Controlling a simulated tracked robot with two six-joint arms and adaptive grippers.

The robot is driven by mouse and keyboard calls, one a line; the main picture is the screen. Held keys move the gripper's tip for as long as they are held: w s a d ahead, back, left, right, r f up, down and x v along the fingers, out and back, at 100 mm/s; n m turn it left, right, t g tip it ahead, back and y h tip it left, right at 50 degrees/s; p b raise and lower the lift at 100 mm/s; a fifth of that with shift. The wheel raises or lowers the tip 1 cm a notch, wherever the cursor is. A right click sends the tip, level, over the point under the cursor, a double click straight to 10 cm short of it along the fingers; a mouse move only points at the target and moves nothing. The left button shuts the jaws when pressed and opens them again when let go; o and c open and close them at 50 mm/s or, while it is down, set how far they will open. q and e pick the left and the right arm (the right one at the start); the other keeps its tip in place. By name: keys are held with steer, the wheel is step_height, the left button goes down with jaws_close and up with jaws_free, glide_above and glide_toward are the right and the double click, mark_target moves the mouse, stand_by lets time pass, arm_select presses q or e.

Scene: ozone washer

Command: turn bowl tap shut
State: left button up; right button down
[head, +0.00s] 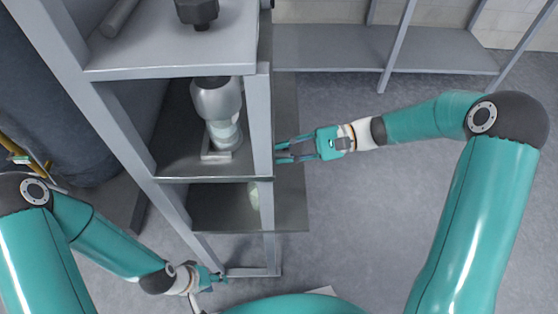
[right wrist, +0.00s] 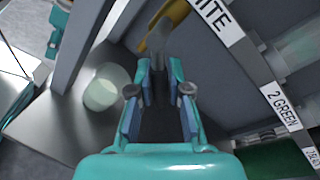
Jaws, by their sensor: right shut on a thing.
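My right gripper (head: 288,152) reaches in from the right, just beside the front post of a grey shelf rack in the head view. In the right wrist view its fingers (right wrist: 160,75) are drawn in around a grey lever-like piece (right wrist: 158,42), which I take to be the tap handle. A yellow-brown part (right wrist: 175,14) shows behind it. A rounded grey vessel (head: 217,98), perhaps the bowl, stands on the middle shelf. The tap is not clear in the head view. My left gripper (head: 212,279) is low by the rack's foot; its jaws are too small to read.
The rack's post (head: 260,120) stands between the vessel and my right gripper. A pale cup-like thing (right wrist: 104,92) is on a metal surface in the right wrist view, with labelled panels (right wrist: 282,105) at right. The floor (head: 350,240) between my arms is clear.

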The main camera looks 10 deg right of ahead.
steer(key=n+b, duration=0.2)
steer(key=b, duration=0.1)
steer(key=w+r+n+t+b, duration=0.1)
steer(key=n+b, duration=0.1)
steer(key=r+n+t+b, duration=0.1)
steer(key=n+b, duration=0.1)
steer(key=b, duration=0.1)
steer(key=shift+w+d+r+h+b, duration=0.1)
steer(key=shift+w+d+h+b, duration=0.2)
steer(key=shift+d+h, duration=0.1)
steer(key=shift+r+n+t+b, duration=0.45)
steer(key=shift+n+b, duration=0.35)
steer(key=shift+b, duration=0.1)
steer(key=c, duration=1.1)
jaws_free()
steer(key=shift+g, duration=0.25)
steer(key=shift+s+a, duration=0.1)
steer(key=shift+v, duration=4.1)
